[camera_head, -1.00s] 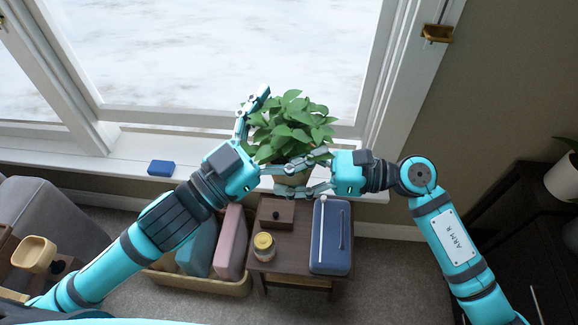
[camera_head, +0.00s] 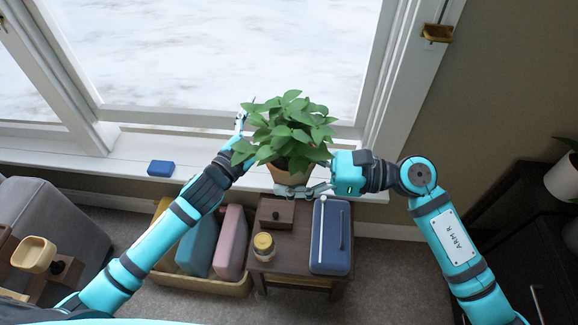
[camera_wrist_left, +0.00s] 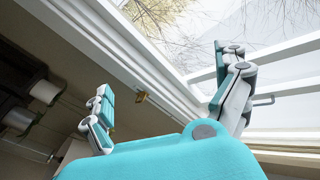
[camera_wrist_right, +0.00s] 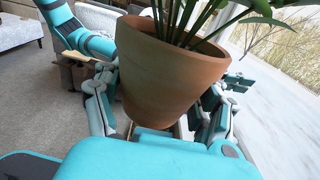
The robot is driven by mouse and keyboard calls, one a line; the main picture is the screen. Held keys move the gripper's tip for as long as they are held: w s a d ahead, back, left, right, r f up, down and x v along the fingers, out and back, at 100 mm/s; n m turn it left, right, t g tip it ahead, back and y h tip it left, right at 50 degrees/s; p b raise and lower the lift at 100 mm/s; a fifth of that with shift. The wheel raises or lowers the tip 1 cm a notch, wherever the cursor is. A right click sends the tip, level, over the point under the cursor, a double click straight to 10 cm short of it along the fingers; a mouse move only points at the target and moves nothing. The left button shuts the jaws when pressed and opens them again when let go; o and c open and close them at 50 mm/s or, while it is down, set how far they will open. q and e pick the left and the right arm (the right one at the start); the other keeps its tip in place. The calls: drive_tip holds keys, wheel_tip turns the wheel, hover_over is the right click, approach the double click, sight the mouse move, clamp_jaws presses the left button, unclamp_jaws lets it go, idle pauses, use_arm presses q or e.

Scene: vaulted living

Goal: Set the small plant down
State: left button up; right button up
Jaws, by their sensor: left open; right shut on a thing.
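The small plant (camera_head: 288,130) has bushy green leaves in a terracotta pot, and the pot (camera_wrist_right: 165,75) fills the middle of the right wrist view. My right gripper (camera_head: 303,190) is shut around the pot from the right, with a finger on each side in the right wrist view. The plant shows upright in front of the window sill, above the back of the side table. My left gripper (camera_wrist_left: 165,103) is open and empty, its fingers spread in the left wrist view. In the head view it is at the plant's left, partly hidden by leaves.
The white window sill (camera_head: 105,150) holds a blue block (camera_head: 161,168). The brown side table (camera_head: 285,266) carries a small brown box (camera_head: 276,213), a yellow-lidded jar (camera_head: 263,246) and a blue case (camera_head: 330,237). A bin (camera_head: 206,284) of cushions stands left of the table.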

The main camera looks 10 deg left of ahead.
drive_tip(key=shift+r, duration=0.1)
use_arm(q)
drive_tip(key=s+a+f+n+g+y, duration=0.15)
drive_tip(key=s+f, duration=0.25)
drive_tip(key=f, duration=0.7)
drive_tip(key=s+a+f+n+g+y, duration=0.1)
drive_tip(key=s+a+f+g+y, duration=0.25)
drive_tip(key=f, duration=0.75)
drive_tip(key=s+a+f+n+g+y, duration=0.15)
drive_tip(key=s+f, duration=0.35)
drive_tip(key=f, duration=0.6)
drive_tip(key=s+a+f+n+g, duration=0.1)
drive_tip(key=s+f+g, duration=0.2)
drive_tip(key=s+f, duration=0.5)
drive_tip(key=s+a+f+n+g+y, duration=0.1)
drive_tip(key=s+f+g, duration=0.2)
drive_tip(key=s+f, duration=0.6)
drive_tip(key=s+a+f+n+g+y, duration=0.1)
drive_tip(key=s+f, duration=0.8)
drive_tip(key=s, duration=1)
drive_tip(key=shift+s+a+n+g, duration=0.25)
drive_tip(key=shift+n+g, duration=0.25)
drive_tip(key=shift+g, duration=0.75)
drive_tip(key=shift+w+d+f, duration=0.1)
drive_tip(key=shift+f, duration=0.05)
